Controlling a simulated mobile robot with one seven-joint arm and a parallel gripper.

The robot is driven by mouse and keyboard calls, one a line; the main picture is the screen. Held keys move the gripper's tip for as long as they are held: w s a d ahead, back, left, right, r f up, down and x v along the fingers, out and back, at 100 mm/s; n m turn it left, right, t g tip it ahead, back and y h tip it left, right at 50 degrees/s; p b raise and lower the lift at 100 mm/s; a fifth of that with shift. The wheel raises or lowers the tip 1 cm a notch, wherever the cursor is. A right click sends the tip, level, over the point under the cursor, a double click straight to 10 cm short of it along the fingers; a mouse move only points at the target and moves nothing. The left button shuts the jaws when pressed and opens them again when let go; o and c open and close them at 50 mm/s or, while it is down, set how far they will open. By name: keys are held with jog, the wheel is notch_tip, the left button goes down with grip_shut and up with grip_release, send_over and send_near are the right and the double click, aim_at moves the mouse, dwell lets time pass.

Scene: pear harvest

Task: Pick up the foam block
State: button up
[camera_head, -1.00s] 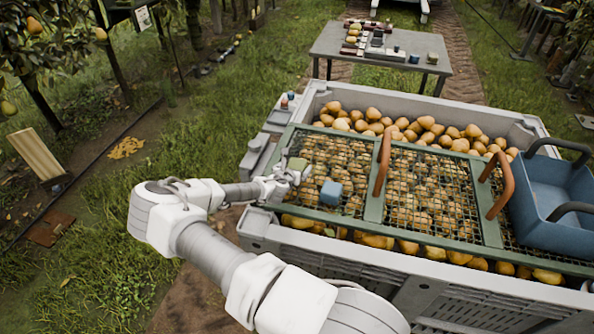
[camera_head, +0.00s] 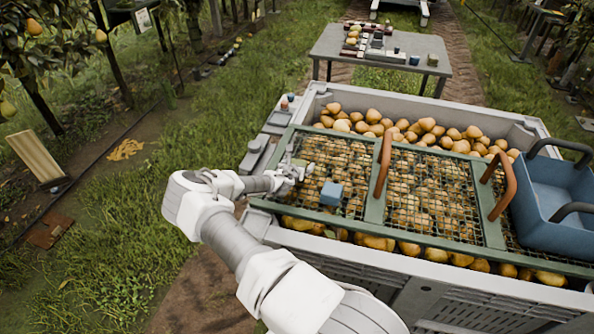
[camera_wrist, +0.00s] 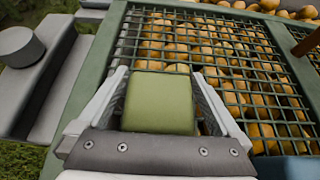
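A green block (camera_wrist: 158,103) sits between the fingers of my gripper (camera_wrist: 160,85) in the wrist view; I take it for the foam block. In the head view the block (camera_head: 298,162) is partly hidden by my gripper (camera_head: 294,169), at the left end of the mesh cover. The fingers stand apart on either side of it, with narrow gaps showing near the palm. Contact at the tips is hard to judge. A blue cube (camera_head: 331,194) lies on the mesh to the right, and its edge shows at the wrist view's lower right corner.
The green-framed mesh cover (camera_head: 374,206) lies over a grey bin (camera_head: 470,108) full of pears. Two brown handles (camera_head: 383,160) rise from it, and a blue basket (camera_head: 557,190) stands at the right. Grey boxes (camera_head: 257,152) sit along the left side.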

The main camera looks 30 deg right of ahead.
jog(key=c, duration=1.2)
